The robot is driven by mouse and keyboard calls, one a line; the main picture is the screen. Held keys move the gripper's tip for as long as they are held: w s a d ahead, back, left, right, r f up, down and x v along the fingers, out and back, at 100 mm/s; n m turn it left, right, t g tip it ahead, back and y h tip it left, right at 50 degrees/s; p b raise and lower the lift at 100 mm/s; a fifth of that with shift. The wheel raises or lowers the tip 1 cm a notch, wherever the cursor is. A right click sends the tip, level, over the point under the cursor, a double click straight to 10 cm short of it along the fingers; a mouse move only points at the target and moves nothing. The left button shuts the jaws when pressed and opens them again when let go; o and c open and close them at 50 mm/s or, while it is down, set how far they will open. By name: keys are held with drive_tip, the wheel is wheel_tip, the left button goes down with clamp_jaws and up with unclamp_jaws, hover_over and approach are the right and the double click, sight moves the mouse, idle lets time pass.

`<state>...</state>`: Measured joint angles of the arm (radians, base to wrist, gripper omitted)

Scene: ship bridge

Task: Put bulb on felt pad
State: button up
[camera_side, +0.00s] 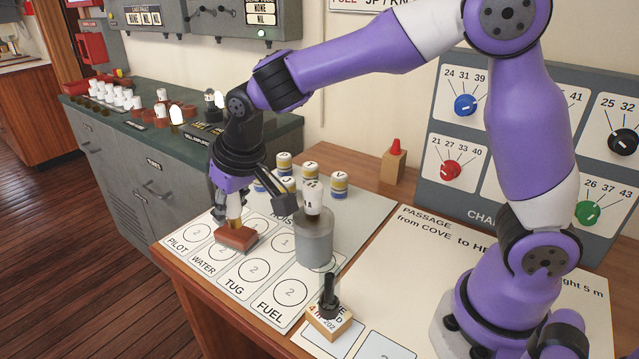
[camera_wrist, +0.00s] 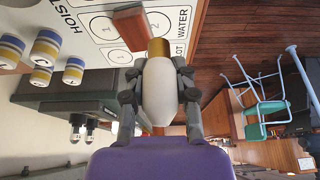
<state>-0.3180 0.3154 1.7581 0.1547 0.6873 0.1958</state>
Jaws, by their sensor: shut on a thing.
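The bulb (camera_wrist: 158,92) has a white glass body and a gold base. In the wrist view it sits between the two fingers of my gripper (camera_wrist: 157,82), which is shut on it. In the side view my gripper (camera_side: 238,203) holds it upright, gold base (camera_side: 234,223) down, over the board. A flat reddish-brown block, which looks like the felt pad (camera_side: 237,239), lies on the board close under the base. It also shows in the wrist view (camera_wrist: 130,28), beside the base. I cannot tell whether base and pad touch.
Right of my gripper stands a grey cylinder (camera_side: 315,240) with a white-topped piece above it. Several banded yellow, blue and white cylinders (camera_side: 311,168) stand behind. A wooden block with a black peg (camera_side: 329,312) is in front. The board (camera_side: 210,262) has free circles toward its front.

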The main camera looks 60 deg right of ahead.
drive_tip(key=s+a+r, duration=0.3)
drive_tip(key=a, duration=0.1)
hover_over(227, 227)
drive_tip(key=s, duration=0.2)
drive_tip(key=f, duration=0.5)
drive_tip(key=shift+w+f, duration=0.2)
drive_tip(key=shift+f, duration=2.15)
drive_tip(key=shift+f, duration=0.1)
drive_tip(key=o, duration=0.9)
drive_tip(key=shift+o, duration=0.2)
